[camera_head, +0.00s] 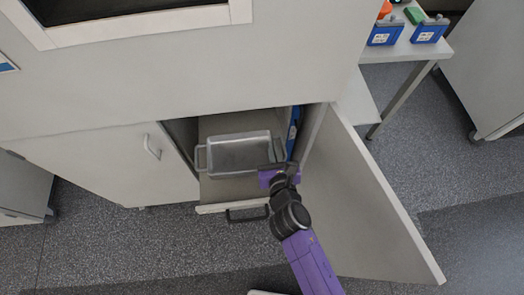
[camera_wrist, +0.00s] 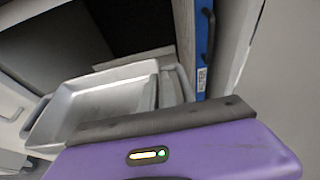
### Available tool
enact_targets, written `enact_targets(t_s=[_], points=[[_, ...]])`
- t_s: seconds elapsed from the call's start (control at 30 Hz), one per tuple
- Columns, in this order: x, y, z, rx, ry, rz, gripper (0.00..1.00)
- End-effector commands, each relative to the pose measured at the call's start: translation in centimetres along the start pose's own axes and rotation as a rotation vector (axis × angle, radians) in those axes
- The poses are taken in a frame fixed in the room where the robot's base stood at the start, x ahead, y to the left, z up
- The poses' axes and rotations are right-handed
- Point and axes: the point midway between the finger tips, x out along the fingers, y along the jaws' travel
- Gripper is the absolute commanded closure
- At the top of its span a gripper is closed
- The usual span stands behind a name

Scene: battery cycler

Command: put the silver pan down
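The silver pan (camera_head: 240,153) is a shallow rectangular tray with looped end handles, level over a pull-out shelf (camera_head: 232,190) in the open cabinet. My gripper (camera_head: 277,152) is at the pan's right end, its purple body just in front of the cabinet. In the wrist view the pan (camera_wrist: 95,102) spreads ahead of the purple body. The grey fingers (camera_wrist: 165,88) are at its near end, one on each side of the end wall or handle, and appear closed on it. The exact contact is partly hidden. I cannot tell whether the pan's underside touches the shelf.
The open cabinet door (camera_head: 365,205) stands close to the right of my arm. A blue upright item (camera_head: 294,130) is inside the cabinet's right side, close to the pan. The left door (camera_head: 120,165) is closed. A side table with blue bins (camera_head: 384,36) stands at upper right.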

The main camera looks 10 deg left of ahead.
Motion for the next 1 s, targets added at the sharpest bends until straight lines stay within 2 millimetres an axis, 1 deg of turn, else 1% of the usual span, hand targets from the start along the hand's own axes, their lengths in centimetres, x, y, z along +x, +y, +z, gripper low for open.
enact_targets(t_s=[0.03,0.1,0.33,0.53,0.6,0.83,0.97,1.0], points=[[0.6,0.0,-1.3,0.001,-0.001,0.001,1.0],[0.8,0.1,-2.1,0.002,-0.001,0.002,1.0],[1.4,0.0,-3.5,0.0,-0.002,0.001,1.0],[2.3,0.0,-6.0,0.001,-0.002,0.0,1.0],[2.4,0.0,-6.3,0.002,-0.002,0.001,1.0],[2.3,0.0,-6.1,0.003,-0.002,0.001,1.0],[2.5,0.0,-6.5,0.002,-0.002,0.001,1.0],[2.4,0.0,-6.5,0.001,-0.001,0.0,0.92]])
